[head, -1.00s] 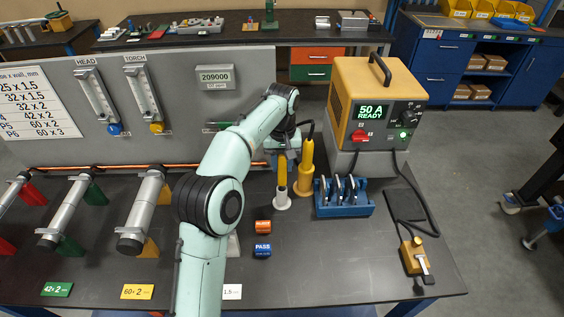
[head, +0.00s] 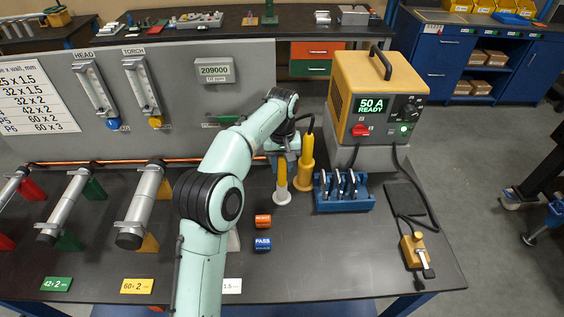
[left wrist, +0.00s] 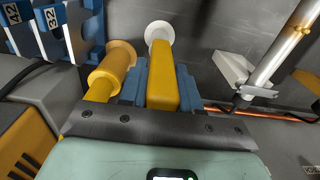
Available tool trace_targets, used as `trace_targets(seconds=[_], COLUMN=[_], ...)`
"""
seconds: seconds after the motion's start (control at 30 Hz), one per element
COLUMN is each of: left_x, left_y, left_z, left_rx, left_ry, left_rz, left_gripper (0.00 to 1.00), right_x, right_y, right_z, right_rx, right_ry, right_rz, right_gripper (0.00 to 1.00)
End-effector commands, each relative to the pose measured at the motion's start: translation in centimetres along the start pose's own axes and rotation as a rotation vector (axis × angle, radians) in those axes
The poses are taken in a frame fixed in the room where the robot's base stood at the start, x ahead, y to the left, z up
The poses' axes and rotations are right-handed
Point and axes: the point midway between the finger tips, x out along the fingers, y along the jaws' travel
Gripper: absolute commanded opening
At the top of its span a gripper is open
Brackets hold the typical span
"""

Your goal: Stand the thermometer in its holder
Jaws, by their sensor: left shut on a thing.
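The yellow thermometer (head: 282,174) stands upright, its lower end meeting the white round holder (head: 283,197); I cannot tell how deep it sits. In the left wrist view the thermometer (left wrist: 164,85) runs away from me toward the white holder (left wrist: 159,31). My left gripper (head: 281,160) has its blue fingers shut on the thermometer's upper part, and the left gripper's fingers also show in the left wrist view (left wrist: 161,85). My right gripper is in neither view.
A yellow torch-like handle in its stand (head: 307,162) is close right of the thermometer. A blue rack (head: 343,204) and the yellow power unit (head: 379,105) are further right.

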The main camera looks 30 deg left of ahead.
Motion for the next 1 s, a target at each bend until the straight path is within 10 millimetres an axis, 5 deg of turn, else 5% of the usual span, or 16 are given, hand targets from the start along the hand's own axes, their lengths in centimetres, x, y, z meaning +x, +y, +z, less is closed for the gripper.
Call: trace_targets(seconds=[0.27,0.3,0.4,0.77,1.0], left_x=[0.2,0.2,0.2,-0.3,-5.0], left_y=[0.0,0.0,0.0,0.0,0.1], left_z=[0.0,0.0,0.0,0.0,-0.2], left_rx=[0.0,0.0,0.0,0.0,-0.001], left_ry=[0.001,0.001,0.001,0.001,0.008], left_rz=[0.0,0.0,0.0,0.001,0.004], left_gripper=[0.0,0.35,0.62,0.62,0.62], right_x=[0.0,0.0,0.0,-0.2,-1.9], right_y=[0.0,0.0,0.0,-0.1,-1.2], right_z=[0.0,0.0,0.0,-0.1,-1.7], right_rx=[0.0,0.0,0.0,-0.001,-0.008], right_ry=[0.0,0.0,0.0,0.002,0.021], right_rz=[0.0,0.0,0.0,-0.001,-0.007], right_gripper=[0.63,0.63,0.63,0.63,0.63])
